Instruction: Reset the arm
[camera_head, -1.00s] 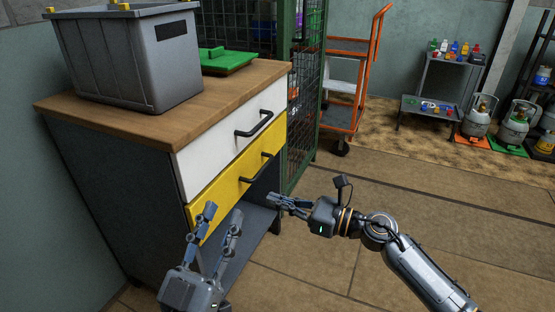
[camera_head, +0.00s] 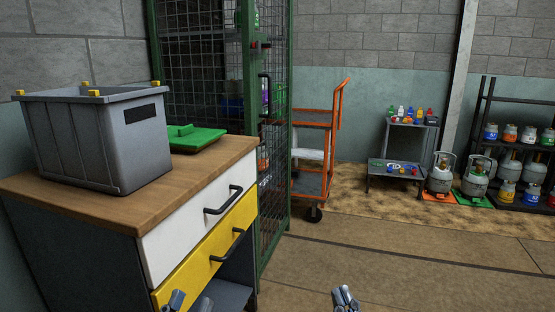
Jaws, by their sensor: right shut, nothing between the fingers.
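Only the fingertips of my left gripper (camera_head: 188,303) show at the bottom edge, in front of the lower part of the yellow drawer (camera_head: 212,255). Its two fingers stand apart with nothing seen between them. The fingertips of my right gripper (camera_head: 345,299) show at the bottom, right of the cabinet and over the bare floor. They are together and hold nothing. The rest of both arms is out of view.
A wooden-topped cabinet (camera_head: 110,212) stands at left, with a white drawer (camera_head: 190,225) above the yellow one. A grey bin (camera_head: 95,145) and green lid (camera_head: 195,138) are on top. Behind are a green mesh cage (camera_head: 205,60) and orange cart (camera_head: 313,150).

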